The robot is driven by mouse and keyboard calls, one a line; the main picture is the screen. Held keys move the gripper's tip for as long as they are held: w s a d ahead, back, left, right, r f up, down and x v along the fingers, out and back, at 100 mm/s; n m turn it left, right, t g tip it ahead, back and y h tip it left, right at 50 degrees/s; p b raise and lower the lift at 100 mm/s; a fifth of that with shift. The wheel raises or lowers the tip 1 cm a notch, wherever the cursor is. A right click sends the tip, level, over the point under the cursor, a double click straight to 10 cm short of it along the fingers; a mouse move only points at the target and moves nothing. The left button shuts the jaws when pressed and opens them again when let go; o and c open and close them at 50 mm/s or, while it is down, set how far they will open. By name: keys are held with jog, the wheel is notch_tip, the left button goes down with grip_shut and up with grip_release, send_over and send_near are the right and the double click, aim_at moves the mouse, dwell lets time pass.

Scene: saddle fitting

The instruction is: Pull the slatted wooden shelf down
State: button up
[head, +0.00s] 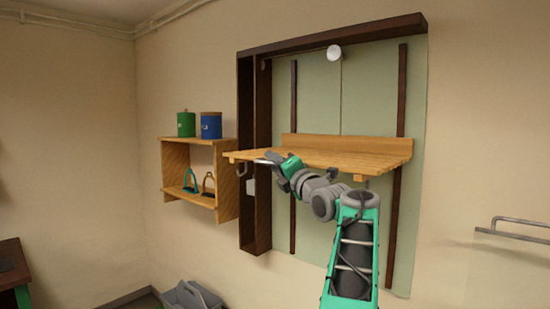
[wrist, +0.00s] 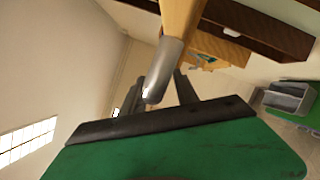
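The slatted wooden shelf (head: 350,152) sits level across the tall dark-framed wall unit, at about mid-height, with an upright board along its back. A grey metal handle (wrist: 169,62) is at its front left edge. The shelf's pale wood also shows at the top of the wrist view (wrist: 183,16). My gripper (head: 271,161) is at that edge, reaching up from below right. In the wrist view its two dark fingers (wrist: 157,94) stand apart, with the handle's end between them and gaps visible beside it. Contact with the handle is hard to tell.
A small wall shelf (head: 226,185) on the left holds a green canister (head: 186,124), a blue canister (head: 211,125) and stirrups (head: 208,184). A grey tote (head: 190,297) stands below. A round white knob (head: 334,53) hangs under the frame's top. A metal rail (head: 515,229) is at right.

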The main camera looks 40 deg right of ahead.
jog(key=shift+c, duration=0.3)
grip_shut()
dwell(1.1)
